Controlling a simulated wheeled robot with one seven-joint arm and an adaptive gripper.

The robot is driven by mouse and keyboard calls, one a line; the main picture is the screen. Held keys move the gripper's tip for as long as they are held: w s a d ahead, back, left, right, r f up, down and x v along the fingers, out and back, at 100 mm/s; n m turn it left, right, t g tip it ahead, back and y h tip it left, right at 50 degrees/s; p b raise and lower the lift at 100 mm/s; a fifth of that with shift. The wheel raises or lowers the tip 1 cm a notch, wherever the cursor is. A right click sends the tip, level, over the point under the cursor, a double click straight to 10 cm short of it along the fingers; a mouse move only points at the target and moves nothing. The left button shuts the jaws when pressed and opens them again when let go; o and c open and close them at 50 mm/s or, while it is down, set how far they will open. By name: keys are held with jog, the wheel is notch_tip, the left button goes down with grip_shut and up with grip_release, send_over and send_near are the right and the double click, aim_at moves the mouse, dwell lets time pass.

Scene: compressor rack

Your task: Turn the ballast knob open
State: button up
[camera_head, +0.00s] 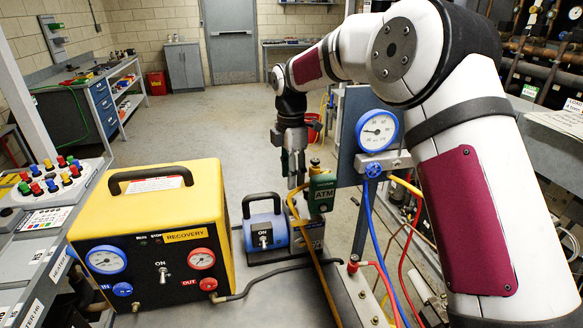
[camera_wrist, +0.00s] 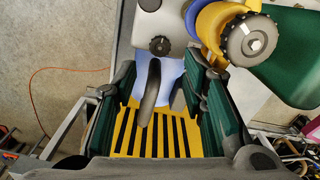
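The vacuum pump (camera_head: 268,228) has a blue body, a black handle and an ON switch. Beside it stands a green ATM tag (camera_head: 322,194), with a small yellow-and-dark knob (camera_head: 315,163) above it. In the wrist view a large ribbed dark knob (camera_wrist: 250,38) with a metal centre sits in a yellow collar, beside the green tag (camera_wrist: 297,62). A smaller black knob (camera_wrist: 159,45) is on a grey block. I cannot tell for sure which is the ballast knob. My gripper (camera_head: 293,181) points down, just left of the tag; its green-padded fingers (camera_wrist: 160,120) are apart and empty.
The yellow recovery unit (camera_head: 150,215) stands left of the pump. A blue gauge (camera_head: 377,130) is at right, with yellow, blue and red hoses below it. A yellow slotted surface (camera_wrist: 150,135) shows between my fingers.

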aim_at(291, 200)
notch_tip(291, 200, down, 7)
jog(key=shift+f+p, duration=0.15)
jog(key=shift+p, duration=0.45)
jog(key=shift+f, duration=0.3)
jog(key=shift+m, duration=1.5)
jog(key=c, duration=0.9)
